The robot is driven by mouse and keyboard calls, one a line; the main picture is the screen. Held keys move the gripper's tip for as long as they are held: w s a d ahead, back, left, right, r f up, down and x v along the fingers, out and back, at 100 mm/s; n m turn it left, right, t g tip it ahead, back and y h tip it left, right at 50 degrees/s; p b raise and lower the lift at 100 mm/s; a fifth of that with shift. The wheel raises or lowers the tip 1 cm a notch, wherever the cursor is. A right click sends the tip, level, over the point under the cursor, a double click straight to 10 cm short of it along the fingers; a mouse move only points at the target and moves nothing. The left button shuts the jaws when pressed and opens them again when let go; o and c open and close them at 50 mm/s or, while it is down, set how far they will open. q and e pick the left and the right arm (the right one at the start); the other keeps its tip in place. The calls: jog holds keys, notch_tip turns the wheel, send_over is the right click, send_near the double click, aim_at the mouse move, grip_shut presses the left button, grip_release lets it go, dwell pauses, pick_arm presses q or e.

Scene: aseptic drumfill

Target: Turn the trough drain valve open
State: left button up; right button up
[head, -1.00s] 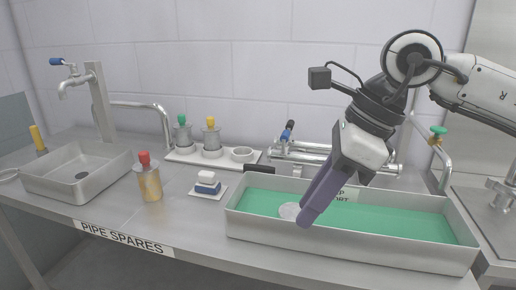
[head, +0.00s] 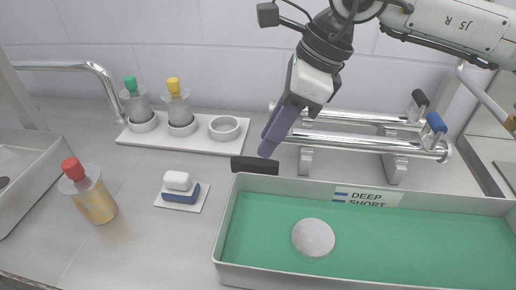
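A steel trough (head: 228,224) with a green floor lies at the front right. A round pale disc (head: 313,238) lies on that floor. Two steel pipes (head: 352,139) run behind the trough, with a blue lever (head: 436,122) and a black lever (head: 420,98) at their right end. No label shows which part is the trough drain valve. My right gripper (head: 267,152) points down and left, its purple fingers above the back left of the trough, near a black block (head: 255,165). I see its fingers edge-on, with nothing visible in them. My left gripper is out of view.
To the left are a red-capped bottle (head: 92,198), a plate (head: 181,202) with a white and a blue block, and a white holder (head: 150,139) with green- and yellow-capped bottles. A label (head: 368,195) reads DEEP and SHORT.

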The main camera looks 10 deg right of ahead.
aim_at(255, 160)
jog(key=shift+x, duration=2.8)
grip_shut()
jog(key=shift+r, duration=0.1)
jog(key=shift+w+n, duration=0.1)
jog(key=shift+n, duration=0.3)
jog(key=n+g, duration=0.1)
jog(key=n, duration=0.1)
jog(key=n+g, duration=0.1)
jog(key=n, duration=0.2)
jog(key=shift+w+g, duration=0.2)
jog(key=shift+g, duration=0.1)
jog(key=n+g, duration=0.1)
jog(key=n, duration=0.2)
jog(key=n+g, duration=0.1)
jog(key=n, duration=0.2)
jog(key=shift+w+a+n+h, duration=0.1)
jog(key=shift+w+n+h, duration=0.1)
jog(key=shift+n+h, duration=0.15)
grip_release()
